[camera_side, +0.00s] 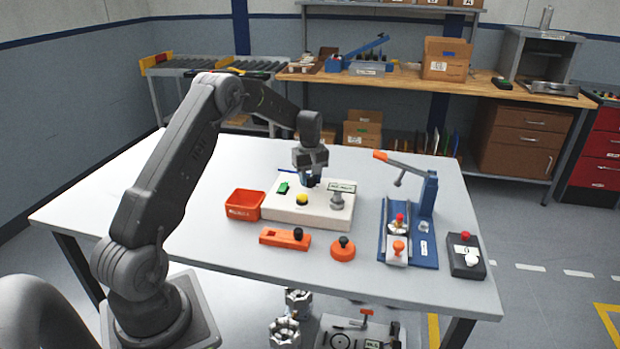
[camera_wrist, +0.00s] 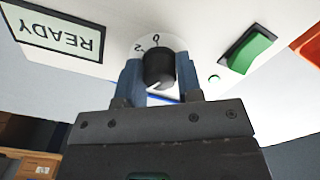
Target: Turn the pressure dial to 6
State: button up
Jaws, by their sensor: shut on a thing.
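The pressure dial is a black round knob (camera_wrist: 159,64) on a white disc with numerals, on the face of a white box (camera_side: 290,213). In the wrist view the picture is upside down; a 2 and a 0-like numeral show beside the knob, the others being hidden. A pale line on the knob points down and slightly left in that view. My gripper (camera_wrist: 159,78) has one blue-grey finger on each side of the knob and is shut on it. In the side view my gripper (camera_side: 311,181) is over the box's back part and hides the dial.
The box carries a READY sign (camera_wrist: 58,32), a green rocker switch (camera_wrist: 248,50), a yellow button (camera_side: 302,198) and a grey post (camera_side: 337,200). An orange bin (camera_side: 244,204) stands left. Orange parts (camera_side: 285,238) lie in front; a blue lever fixture (camera_side: 425,215) stands right.

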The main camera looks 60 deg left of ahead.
aim_at(310, 177)
jog(key=shift+n, duration=1.2)
jog(key=o, duration=0.9)
jog(key=shift+r, duration=0.1)
notch_tip(310, 177, up, 14)
jog(key=shift+f, duration=0.15)
